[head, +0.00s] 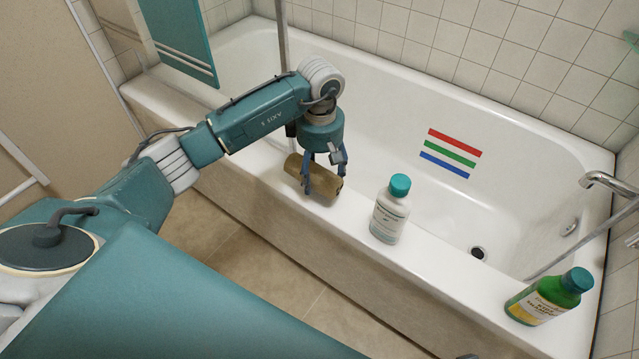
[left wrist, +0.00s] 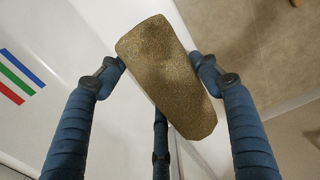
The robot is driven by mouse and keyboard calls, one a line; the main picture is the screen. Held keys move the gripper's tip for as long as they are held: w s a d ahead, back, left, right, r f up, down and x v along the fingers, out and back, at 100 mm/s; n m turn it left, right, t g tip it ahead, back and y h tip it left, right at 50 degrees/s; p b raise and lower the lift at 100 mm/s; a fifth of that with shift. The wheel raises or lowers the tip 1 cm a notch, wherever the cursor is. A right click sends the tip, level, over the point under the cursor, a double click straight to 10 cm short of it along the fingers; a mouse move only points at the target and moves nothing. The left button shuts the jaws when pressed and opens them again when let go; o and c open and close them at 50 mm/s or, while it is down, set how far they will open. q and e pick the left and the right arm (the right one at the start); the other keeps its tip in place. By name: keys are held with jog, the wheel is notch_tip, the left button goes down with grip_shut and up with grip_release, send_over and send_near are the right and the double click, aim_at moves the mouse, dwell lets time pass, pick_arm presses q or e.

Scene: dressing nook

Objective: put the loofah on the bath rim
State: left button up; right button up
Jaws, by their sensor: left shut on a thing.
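The loofah (head: 296,166) is a brown, rough, rounded block. In the head view it is at the near bath rim (head: 258,158), lying along it; I cannot tell whether it rests on the rim or hangs just above it. My left gripper (head: 324,182) points down from above and is shut on the loofah, with fingers on both sides. In the left wrist view the loofah (left wrist: 165,75) sits between the blue fingers, with the white rim and the tan floor behind it.
A white bottle with a teal cap (head: 390,215) stands on the rim right of the loofah. A tap (head: 605,182) is at the far right. A teal towel (head: 185,38) hangs at the back left.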

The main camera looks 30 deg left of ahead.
aim_at(320, 167)
pick_arm(q)
notch_tip(320, 167, down, 4)
jog(key=shift+r, duration=0.1)
pick_arm(e)
notch_tip(320, 167, up, 2)
jog(key=shift+r, duration=0.1)
pick_arm(q)
jog(key=shift+b, duration=0.35)
pick_arm(e)
jog(key=shift+r, duration=0.2)
pick_arm(q)
jog(key=o, duration=0.9)
jog(key=shift+o, duration=0.2)
pick_arm(e)
jog(key=shift+s+r, duration=0.1)
jog(key=shift+r, duration=0.05)
pick_arm(q)
notch_tip(320, 167, up, 12)
jog(key=shift+r+p, duration=0.1)
jog(key=shift+p, duration=0.9)
pick_arm(e)
notch_tip(320, 167, down, 7)
